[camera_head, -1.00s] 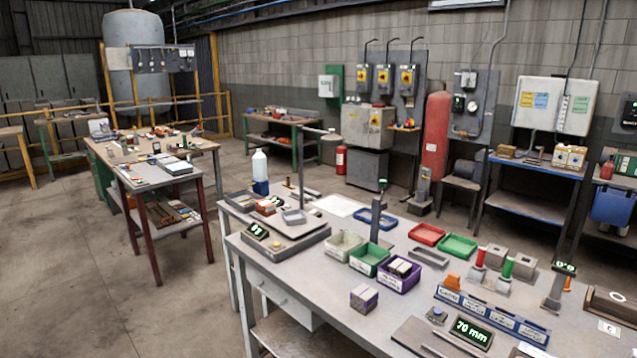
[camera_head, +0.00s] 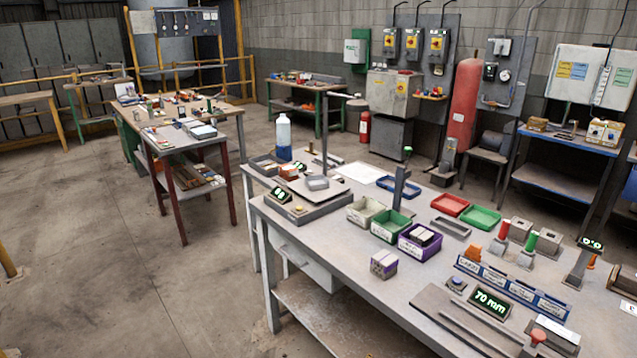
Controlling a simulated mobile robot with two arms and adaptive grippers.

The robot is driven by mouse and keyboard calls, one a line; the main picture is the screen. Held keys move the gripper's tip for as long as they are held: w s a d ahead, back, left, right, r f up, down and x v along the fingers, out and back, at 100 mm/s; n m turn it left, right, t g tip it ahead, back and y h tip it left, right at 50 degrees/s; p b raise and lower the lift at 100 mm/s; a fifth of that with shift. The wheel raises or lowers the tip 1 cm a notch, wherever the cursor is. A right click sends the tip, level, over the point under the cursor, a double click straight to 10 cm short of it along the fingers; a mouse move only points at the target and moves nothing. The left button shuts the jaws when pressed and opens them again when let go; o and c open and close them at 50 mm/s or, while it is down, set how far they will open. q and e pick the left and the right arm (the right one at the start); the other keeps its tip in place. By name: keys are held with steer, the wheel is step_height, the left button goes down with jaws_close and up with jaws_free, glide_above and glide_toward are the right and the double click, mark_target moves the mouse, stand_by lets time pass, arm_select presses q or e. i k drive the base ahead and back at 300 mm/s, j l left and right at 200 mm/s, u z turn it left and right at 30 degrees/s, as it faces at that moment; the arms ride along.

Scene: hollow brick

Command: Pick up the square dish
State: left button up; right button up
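A small grey square dish (camera_head: 317,183) sits on the flat top plate of a scale (camera_head: 312,205) near the left end of the long grey workbench (camera_head: 345,280). The scale has a green-lit display (camera_head: 281,194) at its front left. The dish looks shallow, and I cannot make out anything in it. Neither of my grippers shows in this view.
Beside the scale stand a white bottle with a blue base (camera_head: 284,137) and a thin upright post (camera_head: 325,125). Beige, green and purple bins (camera_head: 420,243) sit to its right. Bare floor (camera_head: 120,270) lies left of the bench; a smaller red-legged table (camera_head: 190,145) stands beyond.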

mark_target(320, 182)
steer(key=i+j+z, duration=0.1)
steer(key=z, duration=0.25)
steer(key=i+j+z, duration=0.15)
steer(key=i+z, duration=0.25)
steer(key=j+z, duration=0.2)
steer(key=z, duration=0.15)
